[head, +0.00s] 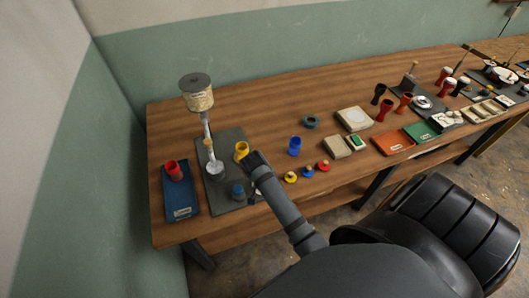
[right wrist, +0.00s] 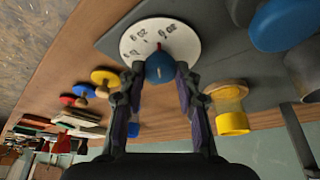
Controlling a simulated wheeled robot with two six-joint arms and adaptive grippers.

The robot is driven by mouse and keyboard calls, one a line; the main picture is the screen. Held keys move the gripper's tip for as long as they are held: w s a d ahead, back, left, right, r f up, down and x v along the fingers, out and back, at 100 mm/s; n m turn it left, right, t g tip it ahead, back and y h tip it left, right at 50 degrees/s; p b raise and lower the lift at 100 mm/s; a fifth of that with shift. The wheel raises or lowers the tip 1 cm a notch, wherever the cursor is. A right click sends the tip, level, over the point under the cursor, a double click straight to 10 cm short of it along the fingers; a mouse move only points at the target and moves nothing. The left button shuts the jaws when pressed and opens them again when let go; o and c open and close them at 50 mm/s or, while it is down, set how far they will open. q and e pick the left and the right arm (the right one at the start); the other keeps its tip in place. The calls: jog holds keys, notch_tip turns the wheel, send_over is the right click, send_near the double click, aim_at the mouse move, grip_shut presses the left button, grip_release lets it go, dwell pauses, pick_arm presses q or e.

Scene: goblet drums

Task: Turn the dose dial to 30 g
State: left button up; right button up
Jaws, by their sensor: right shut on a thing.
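The dose dial is a white round plate (right wrist: 132,50) with dark printed marks around a blue knob (right wrist: 160,68). A small red pointer sits on the knob and points toward the top of the right wrist view. My right gripper (right wrist: 159,80) is shut on the blue knob, one finger on each side. In the head view my right gripper (head: 254,160) reaches over the right edge of the grey mat, and the arm hides most of the dial (head: 259,192). My left gripper is not in view.
A yellow cup (head: 241,150) stands close beside my right gripper. A blue jar (head: 238,191) and a dispenser stand (head: 198,98) are on the grey mat (head: 230,136). A blue cup (head: 295,146) and small yellow, blue and red knobbed pieces stand to the right.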

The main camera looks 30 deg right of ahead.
jog(key=shift+w+m+g+h+p, duration=0.1)
jog(key=shift+m+g+h+p, duration=0.3)
jog(key=shift+m+p, duration=0.8)
jog(key=shift+m, duration=0.5)
jog(key=o, duration=1.2)
jog(key=shift+c, duration=0.2)
jog(key=shift+r, duration=0.2)
notch_tip(320, 180, up, 10)
jog(key=shift+f, duration=0.2)
